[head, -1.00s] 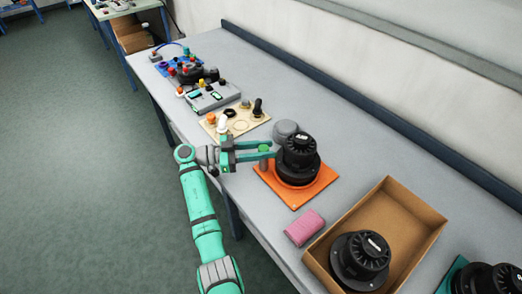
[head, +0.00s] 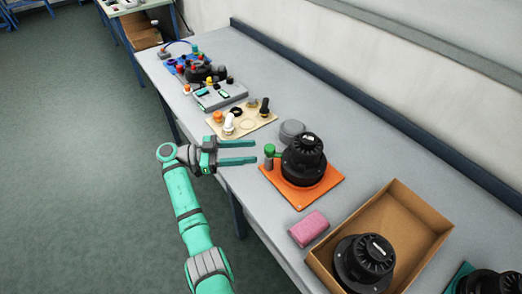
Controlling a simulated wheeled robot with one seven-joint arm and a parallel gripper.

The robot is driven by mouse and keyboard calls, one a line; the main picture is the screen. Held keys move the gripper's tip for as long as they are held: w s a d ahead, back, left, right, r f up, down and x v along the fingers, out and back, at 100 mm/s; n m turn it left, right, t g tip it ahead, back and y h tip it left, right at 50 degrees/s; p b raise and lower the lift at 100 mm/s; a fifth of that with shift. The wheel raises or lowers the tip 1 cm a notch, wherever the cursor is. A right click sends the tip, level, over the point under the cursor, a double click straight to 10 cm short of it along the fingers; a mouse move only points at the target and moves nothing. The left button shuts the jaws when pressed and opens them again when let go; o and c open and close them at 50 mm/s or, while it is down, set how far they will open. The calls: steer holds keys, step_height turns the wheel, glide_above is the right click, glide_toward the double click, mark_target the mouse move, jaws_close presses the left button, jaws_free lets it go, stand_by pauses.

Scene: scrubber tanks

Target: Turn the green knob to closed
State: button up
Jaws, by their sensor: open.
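The green knob (head: 270,149) sits on top of a short grey post, beside the black ribbed unit (head: 304,160) on the orange plate (head: 299,196). A thin green part runs from the knob toward the black unit; the knob's exact setting is too small to read. My gripper (head: 256,151) is open and empty. Its two fingers point right, with the tips just left of the knob and apparently apart from it.
A pink block (head: 308,229) and a cardboard box (head: 418,213) holding another black unit (head: 363,262) are at the near right. A grey round lid (head: 291,131) lies behind the knob. A beige switch board (head: 243,122) and a grey control box (head: 218,95) stand farther back.

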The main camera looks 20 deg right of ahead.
steer(key=shift+w+a, duration=0.1)
steer(key=shift+a, duration=1.1)
steer(key=shift+w, duration=0.1)
